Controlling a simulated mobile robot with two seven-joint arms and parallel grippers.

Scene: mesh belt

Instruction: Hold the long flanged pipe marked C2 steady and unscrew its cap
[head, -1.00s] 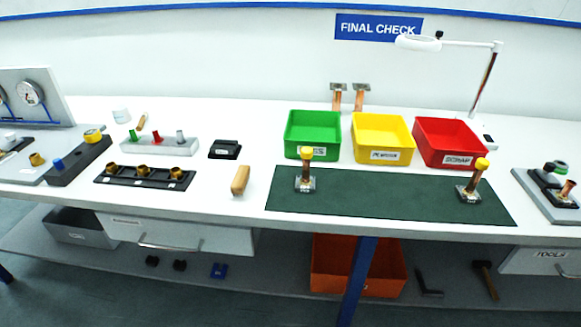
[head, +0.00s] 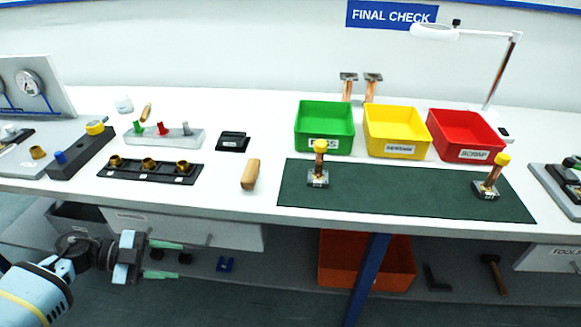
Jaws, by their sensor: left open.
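Two copper pipes with square grey flanges at the bottom and yellow caps on top stand on the dark green mat (head: 400,195). One pipe (head: 319,165) is near the mat's left end; the other pipe (head: 490,182) is near its right end and leans right in the picture. Their small flange labels are too small to read, so I cannot tell which is C2. Both yellow caps are on. My left gripper (head: 180,260) is open and empty, low in front of the bench edge, far left of both pipes. My right gripper is not in view.
Green (head: 323,143), yellow (head: 396,150) and red (head: 466,152) bins stand behind the mat. A wooden block (head: 250,174) and a black rack with brass fittings (head: 150,172) lie left of the mat. A lamp (head: 500,75) stands back right.

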